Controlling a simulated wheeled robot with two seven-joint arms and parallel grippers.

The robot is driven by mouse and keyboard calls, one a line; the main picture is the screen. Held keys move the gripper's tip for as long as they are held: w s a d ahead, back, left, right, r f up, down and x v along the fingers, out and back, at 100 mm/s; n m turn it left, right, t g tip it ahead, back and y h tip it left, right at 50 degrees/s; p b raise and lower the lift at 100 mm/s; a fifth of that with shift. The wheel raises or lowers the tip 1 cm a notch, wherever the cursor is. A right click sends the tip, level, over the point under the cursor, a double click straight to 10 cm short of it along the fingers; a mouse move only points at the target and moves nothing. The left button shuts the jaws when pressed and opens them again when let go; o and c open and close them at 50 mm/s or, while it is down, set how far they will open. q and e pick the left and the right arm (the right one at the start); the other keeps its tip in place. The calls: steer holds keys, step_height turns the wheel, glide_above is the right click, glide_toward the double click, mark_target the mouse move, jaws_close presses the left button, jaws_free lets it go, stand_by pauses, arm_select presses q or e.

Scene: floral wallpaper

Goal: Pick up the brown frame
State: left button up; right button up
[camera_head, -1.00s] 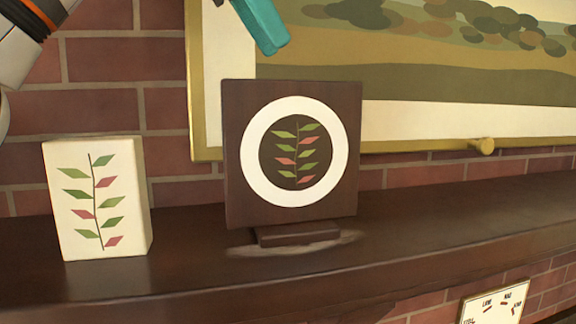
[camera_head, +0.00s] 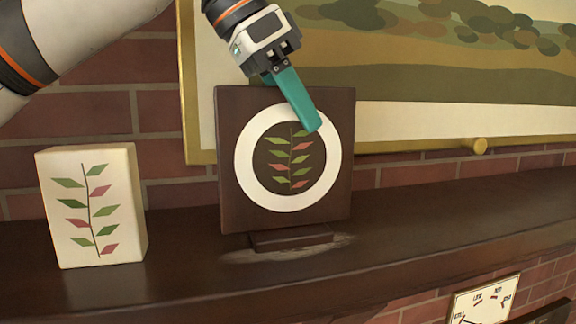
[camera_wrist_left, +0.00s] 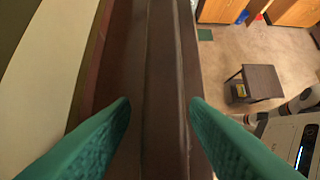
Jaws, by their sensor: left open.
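The brown frame (camera_head: 232,165) is a dark square with a white ring around a leaf sprig. It stands upright on a small base on the shelf in the head view. My left gripper (camera_head: 311,124) comes from above, its teal finger pointing down and overlapping the frame's upper right part. In the left wrist view the two teal fingers (camera_wrist_left: 160,104) are apart, with dark brown surfaces showing between them. I cannot tell there which part is frame and which is shelf. No grip on the frame shows. My right gripper is not in view.
A cream block (camera_head: 92,205) with a leaf sprig stands left on the dark shelf (camera_head: 440,222). A gold-framed painting (camera_head: 188,100) hangs on the brick wall behind. A clock (camera_head: 485,300) is below the shelf. The shelf right of the frame is clear.

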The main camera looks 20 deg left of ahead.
arm_select(q)
steer(key=shift+c, duration=0.2)
jaws_close()
steer(key=shift+r, duration=0.1)
stand_by(1.1)
